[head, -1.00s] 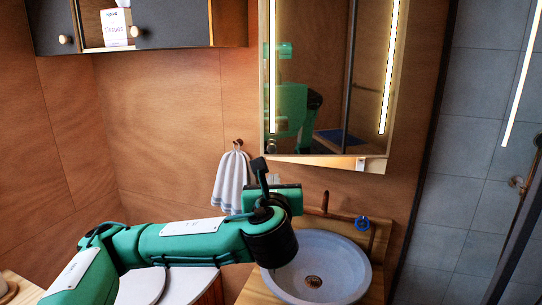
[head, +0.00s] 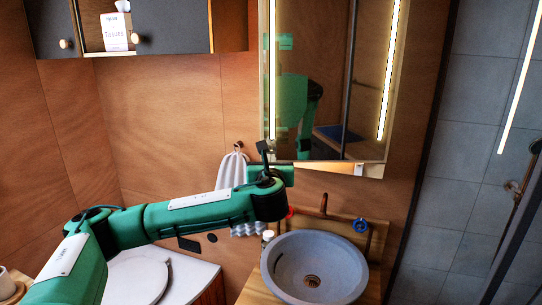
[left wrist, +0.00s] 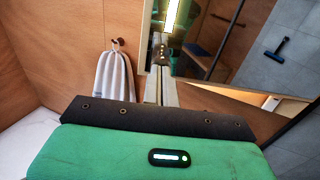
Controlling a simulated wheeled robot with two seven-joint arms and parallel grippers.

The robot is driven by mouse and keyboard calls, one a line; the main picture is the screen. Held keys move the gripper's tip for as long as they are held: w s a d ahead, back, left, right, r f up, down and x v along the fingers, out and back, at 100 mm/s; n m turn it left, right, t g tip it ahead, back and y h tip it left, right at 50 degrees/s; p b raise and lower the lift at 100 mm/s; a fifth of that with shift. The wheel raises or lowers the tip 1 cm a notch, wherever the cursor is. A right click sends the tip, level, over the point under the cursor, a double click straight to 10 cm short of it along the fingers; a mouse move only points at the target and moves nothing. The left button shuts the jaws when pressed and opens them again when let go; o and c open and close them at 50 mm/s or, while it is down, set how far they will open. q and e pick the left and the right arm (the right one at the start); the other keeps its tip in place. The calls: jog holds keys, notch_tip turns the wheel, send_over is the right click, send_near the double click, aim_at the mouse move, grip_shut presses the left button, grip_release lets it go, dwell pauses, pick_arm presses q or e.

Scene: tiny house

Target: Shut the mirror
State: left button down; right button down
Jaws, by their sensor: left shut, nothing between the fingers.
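The mirror (head: 325,110) is the tall glass door of a wall cabinet above the basin, with a lit strip down each side. It also shows in the left wrist view (left wrist: 212,40). Its lower edge does not run parallel to the lit cabinet underside (head: 345,169), so the door looks slightly ajar; the exact gap is unclear. My left gripper (head: 264,152) is shut and empty, pointing up at the mirror's lower left corner. In the left wrist view its fingers (left wrist: 160,90) overlap the mirror's left edge; I cannot tell whether they touch. My right gripper is out of view.
A round stone basin (head: 314,267) with a tap stands on a wooden counter below the mirror. A striped towel (head: 232,172) hangs left of the gripper, partly behind my arm. A dark wall cabinet (head: 172,27) holds a tissue box. A grey tiled shower is on the right.

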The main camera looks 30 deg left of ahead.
pick_arm(q)
jog(key=shift+w+a, duration=0.1)
jog(key=shift+w, duration=0.1)
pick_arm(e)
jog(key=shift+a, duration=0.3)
